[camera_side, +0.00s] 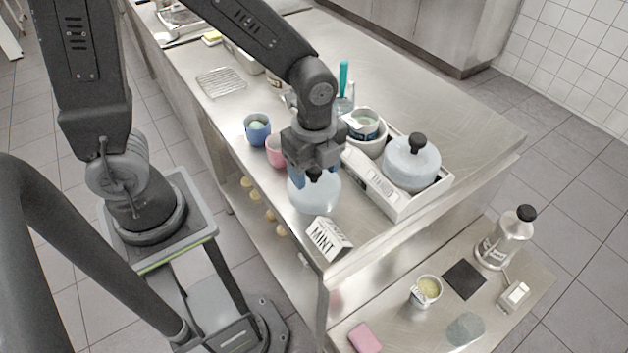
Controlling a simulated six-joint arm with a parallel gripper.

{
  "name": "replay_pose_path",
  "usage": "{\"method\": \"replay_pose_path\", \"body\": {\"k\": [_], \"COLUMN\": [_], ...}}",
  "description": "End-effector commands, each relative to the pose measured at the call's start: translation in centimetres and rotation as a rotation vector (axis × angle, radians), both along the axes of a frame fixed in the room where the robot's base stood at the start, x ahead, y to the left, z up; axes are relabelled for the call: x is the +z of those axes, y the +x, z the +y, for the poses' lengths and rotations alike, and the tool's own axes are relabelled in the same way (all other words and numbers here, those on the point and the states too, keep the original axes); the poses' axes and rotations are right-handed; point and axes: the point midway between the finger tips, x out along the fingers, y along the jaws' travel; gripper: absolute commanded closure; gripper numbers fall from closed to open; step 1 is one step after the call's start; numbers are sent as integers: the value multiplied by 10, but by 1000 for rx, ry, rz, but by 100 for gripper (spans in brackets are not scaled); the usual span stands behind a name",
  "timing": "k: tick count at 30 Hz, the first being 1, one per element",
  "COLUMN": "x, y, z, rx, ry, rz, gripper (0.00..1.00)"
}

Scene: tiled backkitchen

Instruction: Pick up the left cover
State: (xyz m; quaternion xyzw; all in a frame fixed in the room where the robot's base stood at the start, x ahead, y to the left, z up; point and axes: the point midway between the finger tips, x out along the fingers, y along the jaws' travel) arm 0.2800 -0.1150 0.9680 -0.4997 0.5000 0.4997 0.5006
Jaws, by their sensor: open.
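The left cover (316,196) is a pale bluish dome on the steel table, left of the white tray. My gripper (314,174) is directly above it, pointing down, with its jaws open. A dark knob shows at the cover's top, between or just behind the fingertips; I cannot tell whether they touch it. My gripper hides the cover's upper part. A second cover (411,164), a similar dome with a black knob, sits to the right in the white tray (405,211).
A MINT carton (328,240) stands just in front of the left cover. A pink cup (275,151) and a blue cup (257,130) stand behind it to the left. The table's far right is clear.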

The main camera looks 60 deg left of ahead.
Motion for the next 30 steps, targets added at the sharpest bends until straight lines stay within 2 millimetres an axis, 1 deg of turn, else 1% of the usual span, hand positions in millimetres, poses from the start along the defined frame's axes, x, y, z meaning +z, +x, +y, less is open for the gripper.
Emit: {"method": "replay_pose_path", "body": {"k": [2,3,19,26,30], "x": [0,0,1,1,6], "y": [0,0,0,0,0], "z": [0,0,0,0,0], "rx": [0,0,0,0,0], "ry": [0,0,0,0,-1], "rz": [0,0,0,-1,-2], "gripper": [38,40,91,91,91]}}
